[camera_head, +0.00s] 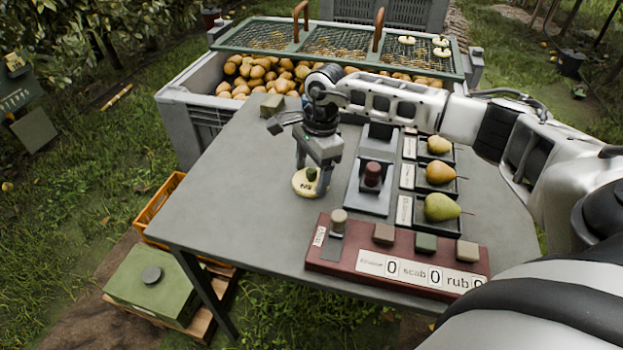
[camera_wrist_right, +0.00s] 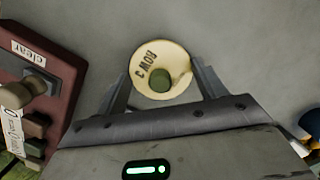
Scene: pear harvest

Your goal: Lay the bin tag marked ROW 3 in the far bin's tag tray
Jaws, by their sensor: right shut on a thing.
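A round cream tag (camera_head: 303,186) with a green knob is at my right gripper (camera_head: 318,172), over the left middle of the grey table. In the right wrist view the tag (camera_wrist_right: 147,57) shows upside-down lettering that seems to read ROW 3. My right gripper (camera_wrist_right: 160,88) is shut on its knob, with a finger on either side. I cannot tell whether the tag touches the table. Three similar cream discs (camera_head: 441,42) lie on the right of the mesh lid. A grey bin (camera_head: 385,12) stands farthest back; no tag tray is clear there. My left gripper is not in view.
A bin of pears (camera_head: 190,112) stands behind the table (camera_head: 240,180), with upright wooden handles on its mesh lid. My right arm reaches across it. Pears in small trays (camera_head: 440,207), a grey stand (camera_head: 370,200) and a red counter board (camera_head: 340,262) fill the right side.

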